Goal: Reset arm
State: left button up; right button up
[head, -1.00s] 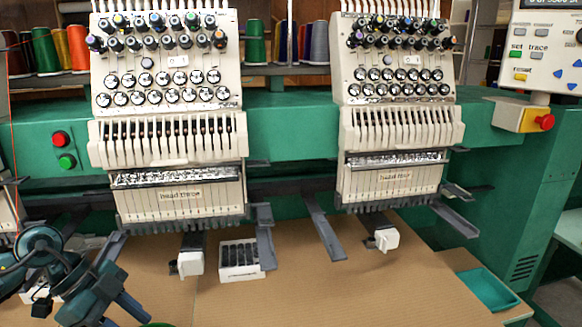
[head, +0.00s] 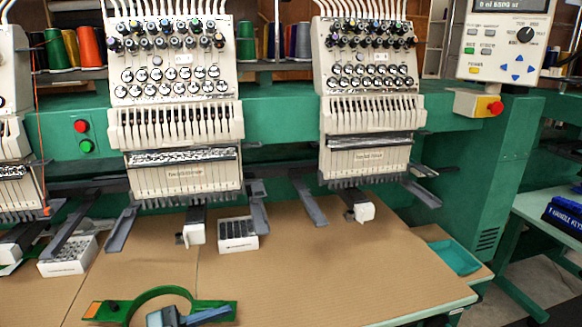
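Dark blue-grey parts (head: 172,317) show at the bottom edge of the head view, left of centre, in front of a green ring-shaped frame (head: 143,297) with an orange end. They look like the tip of my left gripper, but the edge cuts them off. I cannot tell whether it is open or shut, or whether it touches the frame. No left arm links show. My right gripper is out of view.
Embroidery heads (head: 180,180) hang over a brown tabletop (head: 300,285). White boxes of dark items (head: 238,243) (head: 66,268) stand under them. A teal tray (head: 455,258) sits at the right. A control panel (head: 503,50) is top right. The table's front middle is clear.

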pick_arm(q)
jog(key=s+a+f+n+t+y, duration=0.1)
jog(key=s+f+n+y, duration=0.4)
jog(key=f, duration=0.5)
jog(key=s+a+f+n+t+y, duration=0.1)
jog(key=s+f+n+t+y, duration=0.1)
jog(key=s+f+n+y, duration=0.4)
notch_tip(320, 180, down, 5)
jog(key=n+y+p, duration=0.1)
jog(key=n+y, duration=0.2)
jog(key=shift+a, duration=0.4)
jog(key=shift+s, duration=0.1)
